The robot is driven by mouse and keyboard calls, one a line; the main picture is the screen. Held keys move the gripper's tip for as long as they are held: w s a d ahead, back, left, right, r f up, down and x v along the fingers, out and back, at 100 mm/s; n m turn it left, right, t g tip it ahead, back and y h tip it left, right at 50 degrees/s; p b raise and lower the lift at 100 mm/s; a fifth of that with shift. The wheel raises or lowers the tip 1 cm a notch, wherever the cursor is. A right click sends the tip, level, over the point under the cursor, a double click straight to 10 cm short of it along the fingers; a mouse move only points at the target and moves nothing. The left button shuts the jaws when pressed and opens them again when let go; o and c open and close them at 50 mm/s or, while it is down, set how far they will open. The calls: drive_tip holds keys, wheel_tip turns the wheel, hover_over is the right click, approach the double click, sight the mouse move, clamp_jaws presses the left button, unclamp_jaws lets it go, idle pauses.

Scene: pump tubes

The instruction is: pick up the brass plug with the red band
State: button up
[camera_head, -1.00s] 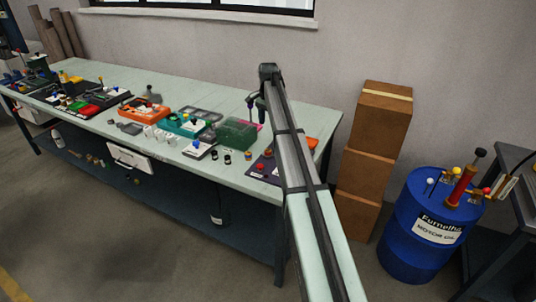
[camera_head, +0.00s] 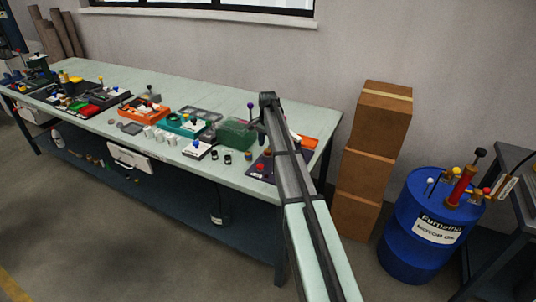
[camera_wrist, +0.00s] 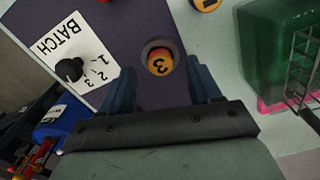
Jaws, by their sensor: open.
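In the wrist view my gripper (camera_wrist: 163,86) is open and empty, with its two blue fingers spread over a purple board (camera_wrist: 125,20). A round orange-yellow piece (camera_wrist: 160,62) with a dark "3" on top sits within a ring, between and slightly beyond the fingertips. A similar orange-yellow piece (camera_wrist: 205,3) is cut off at the top edge. In the head view the purple board (camera_head: 263,168) is partly behind my arm, and my gripper is hidden.
A white "BATCH" card (camera_wrist: 75,50) with a black knob (camera_wrist: 70,69) lies left of the piece. A green box (camera_wrist: 275,50) and wire rack (camera_wrist: 303,70) stand right. In the head view, small black cylinders (camera_head: 227,158) stand left of the board; boxes (camera_head: 372,155) and a blue barrel (camera_head: 405,245) stand right.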

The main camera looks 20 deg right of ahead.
sight(268, 153)
wheel_tip(268, 153, down, 2)
drive_tip(key=shift+f, duration=0.25)
clamp_jaws()
idle(0.5)
